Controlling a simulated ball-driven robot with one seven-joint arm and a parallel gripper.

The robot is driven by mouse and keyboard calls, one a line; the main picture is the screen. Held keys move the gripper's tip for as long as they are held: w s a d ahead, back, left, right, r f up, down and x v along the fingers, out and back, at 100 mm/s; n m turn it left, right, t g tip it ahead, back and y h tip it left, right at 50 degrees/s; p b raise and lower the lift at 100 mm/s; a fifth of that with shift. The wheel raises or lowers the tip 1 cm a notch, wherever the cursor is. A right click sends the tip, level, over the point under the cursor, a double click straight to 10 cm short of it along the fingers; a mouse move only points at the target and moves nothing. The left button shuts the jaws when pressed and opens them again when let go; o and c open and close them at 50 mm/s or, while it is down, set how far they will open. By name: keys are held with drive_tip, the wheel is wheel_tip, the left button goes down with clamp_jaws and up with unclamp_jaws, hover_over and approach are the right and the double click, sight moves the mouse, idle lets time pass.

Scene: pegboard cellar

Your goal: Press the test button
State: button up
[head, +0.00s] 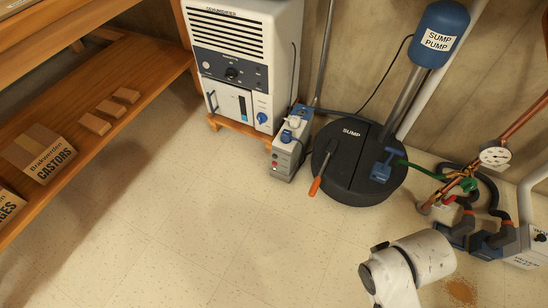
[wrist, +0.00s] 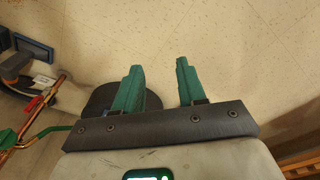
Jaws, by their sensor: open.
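A small grey control box with a blue top (head: 288,145) stands on the floor between the dehumidifier and the sump lid in the head view. Its front carries small red, green and pale round spots. I cannot read which of them is the test button. My gripper (wrist: 158,68) shows in the wrist view with two green fingers apart and nothing between them. It points over bare floor, with the dark sump lid (wrist: 98,98) partly hidden behind one finger. In the head view only my white arm shows at the lower right. The control box is not clearly seen in the wrist view.
The black round sump lid (head: 337,178) bears an orange-handled tool (head: 316,186). The white dehumidifier (head: 241,60) stands behind the box. Copper pipes with a gauge (head: 494,154) and hoses crowd the right. A wooden shelf (head: 95,85) stands left. The middle floor is clear.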

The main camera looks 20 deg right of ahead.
clamp_jaws()
idle(1.0)
